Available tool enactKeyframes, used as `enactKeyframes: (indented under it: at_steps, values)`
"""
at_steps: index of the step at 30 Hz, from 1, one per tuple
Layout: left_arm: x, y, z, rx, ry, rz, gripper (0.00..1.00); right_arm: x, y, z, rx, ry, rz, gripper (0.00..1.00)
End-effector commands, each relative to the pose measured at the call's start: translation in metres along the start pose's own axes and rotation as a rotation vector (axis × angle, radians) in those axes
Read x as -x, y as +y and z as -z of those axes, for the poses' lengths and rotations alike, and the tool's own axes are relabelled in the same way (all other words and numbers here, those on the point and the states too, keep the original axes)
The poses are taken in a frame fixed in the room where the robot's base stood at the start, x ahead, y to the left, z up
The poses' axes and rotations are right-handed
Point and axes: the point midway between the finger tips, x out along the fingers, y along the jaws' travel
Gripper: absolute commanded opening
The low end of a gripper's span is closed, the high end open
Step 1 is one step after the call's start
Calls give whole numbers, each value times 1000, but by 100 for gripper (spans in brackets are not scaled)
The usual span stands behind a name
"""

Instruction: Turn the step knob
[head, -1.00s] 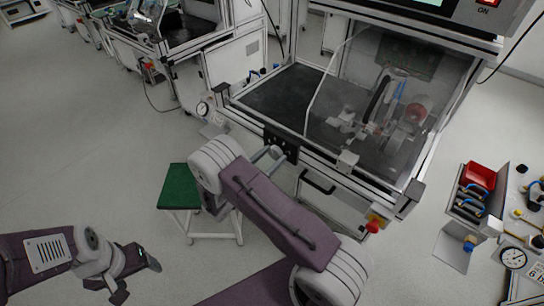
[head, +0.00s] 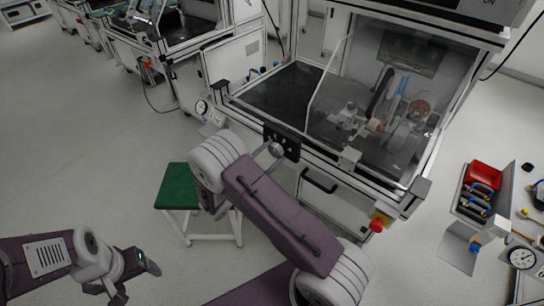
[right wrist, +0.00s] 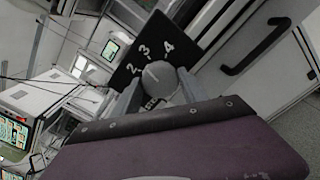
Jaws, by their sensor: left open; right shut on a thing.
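The step knob (right wrist: 159,78) is a round grey knob on a black plate (right wrist: 148,52) with white numbers; 2, 3 and 4 are readable. In the right wrist view my right gripper (right wrist: 160,92) has one finger on each side of the knob and is shut on it. I cannot tell clearly where the knob points. In the head view the black plate (head: 281,141) is on the front of the test bench, with my right gripper (head: 274,151) at it. My left gripper (head: 136,282) is open and empty, low over the floor at the left.
The test bench (head: 250,114) has a clear cover over its fixture. A drawer handle (head: 318,183) and a red button (head: 376,225) are on its front. A tool holder (head: 466,208) and gauge (head: 522,258) are at the right.

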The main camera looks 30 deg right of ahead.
Motion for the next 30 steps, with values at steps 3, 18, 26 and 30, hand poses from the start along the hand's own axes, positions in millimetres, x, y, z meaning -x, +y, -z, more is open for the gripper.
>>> enactKeyframes:
  at_steps: [3,18,26,30]
  values:
    - [-7,0,-1,0,0,0,72,0,-2,2,-66,1,1,9]
    - [-14,0,-1,0,0,0,72,0,-1,0,-189,1,1,9]
    - [-14,0,-1,0,0,0,72,0,-1,0,-190,1,1,9]
    - [-14,0,-1,0,0,0,72,0,-1,0,-190,1,1,67]
